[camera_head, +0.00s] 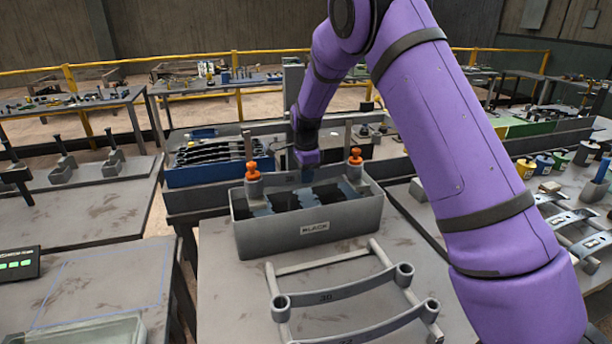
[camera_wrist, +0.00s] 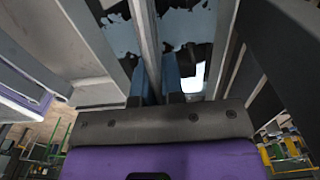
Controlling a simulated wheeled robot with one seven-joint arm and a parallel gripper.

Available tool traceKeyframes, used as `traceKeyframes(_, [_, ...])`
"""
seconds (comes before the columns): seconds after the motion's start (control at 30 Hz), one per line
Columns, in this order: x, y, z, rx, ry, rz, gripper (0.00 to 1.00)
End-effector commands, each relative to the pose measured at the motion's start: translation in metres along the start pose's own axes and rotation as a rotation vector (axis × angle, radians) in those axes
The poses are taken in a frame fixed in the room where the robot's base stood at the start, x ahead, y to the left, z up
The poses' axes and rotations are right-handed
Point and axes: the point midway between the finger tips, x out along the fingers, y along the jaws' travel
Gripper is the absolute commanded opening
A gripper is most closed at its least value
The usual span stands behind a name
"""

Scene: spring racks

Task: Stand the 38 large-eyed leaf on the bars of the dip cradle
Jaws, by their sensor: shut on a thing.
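My gripper (camera_head: 307,157) is at the end of the purple arm, over the back part of the grey tank marked BLACK (camera_head: 308,228). In the wrist view its blue fingers (camera_wrist: 156,88) are shut on a long, narrow grey strip (camera_wrist: 148,40), seen edge-on. Its marking and eyes cannot be seen, so I cannot tell which leaf it is. Dark and pale-blue patches (camera_wrist: 188,25) show below it. The cradle bars cannot be clearly made out inside the tank. Two eyed leaves lie in front: one with a mark like 30 or 38 (camera_head: 345,289), and another nearer (camera_head: 385,327).
Two orange-topped posts (camera_head: 253,172) (camera_head: 355,158) stand at the tank's ends. Thin rails (camera_head: 322,258) lie around the front leaves. A blue tray (camera_head: 205,177) of dark leaves stands behind left. The bench top (camera_head: 228,300) left of the rails is clear.

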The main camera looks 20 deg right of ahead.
Motion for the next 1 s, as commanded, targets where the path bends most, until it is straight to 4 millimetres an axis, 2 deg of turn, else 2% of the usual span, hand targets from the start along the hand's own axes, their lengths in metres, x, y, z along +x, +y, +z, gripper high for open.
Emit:
traceKeyframes(0.67, [0.007, -0.0008, 0.0, 0.0, -0.001, -0.003, 0.0])
traceKeyframes(0.7, [0.007, -0.0009, 0.0, 0.0, -0.001, -0.003, 0.13])
traceKeyframes(0.8, [0.0071, -0.0008, 0.0001, 0.0, -0.001, -0.003, 0.36])
traceKeyframes(1.0, [0.008, -0.0003, 0.0, 0.0, 0.0, -0.001, 0.38])
